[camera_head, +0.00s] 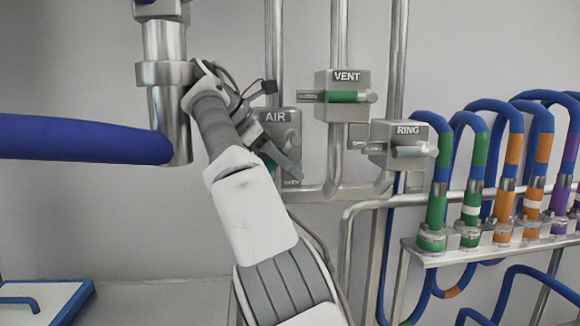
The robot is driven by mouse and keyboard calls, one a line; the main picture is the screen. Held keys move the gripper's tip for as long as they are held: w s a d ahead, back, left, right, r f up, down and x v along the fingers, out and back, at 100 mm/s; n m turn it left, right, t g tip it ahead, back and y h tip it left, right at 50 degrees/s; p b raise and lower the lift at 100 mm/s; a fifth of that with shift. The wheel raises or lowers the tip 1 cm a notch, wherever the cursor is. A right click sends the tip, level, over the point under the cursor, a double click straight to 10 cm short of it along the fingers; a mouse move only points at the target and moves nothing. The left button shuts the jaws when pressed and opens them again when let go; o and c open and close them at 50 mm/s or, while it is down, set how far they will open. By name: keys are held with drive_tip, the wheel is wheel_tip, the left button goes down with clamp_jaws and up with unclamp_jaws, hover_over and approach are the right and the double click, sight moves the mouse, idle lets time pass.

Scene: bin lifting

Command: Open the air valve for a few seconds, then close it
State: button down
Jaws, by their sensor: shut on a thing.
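The air valve is a grey metal box labelled AIR (281,121) on the pipework in the middle of the view. Its handle (287,160) slants down to the right, with its lower end near a small label that seems to read OPEN (292,182). My gripper (268,148) is at the left side of the valve, shut on the handle. My white and grey arm comes up from the bottom and hides the fingertips and part of the valve box.
The VENT valve (348,80) with a green handle and the RING valve (407,131) are close to the right. A rack (480,255) with coloured hoses stands farther right. A steel nozzle (165,75) and a thick blue hose (80,139) are at left. A blue-edged white tray (45,300) lies lower left.

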idle(0.4)
drive_tip(key=c, duration=0.6)
unclamp_jaws()
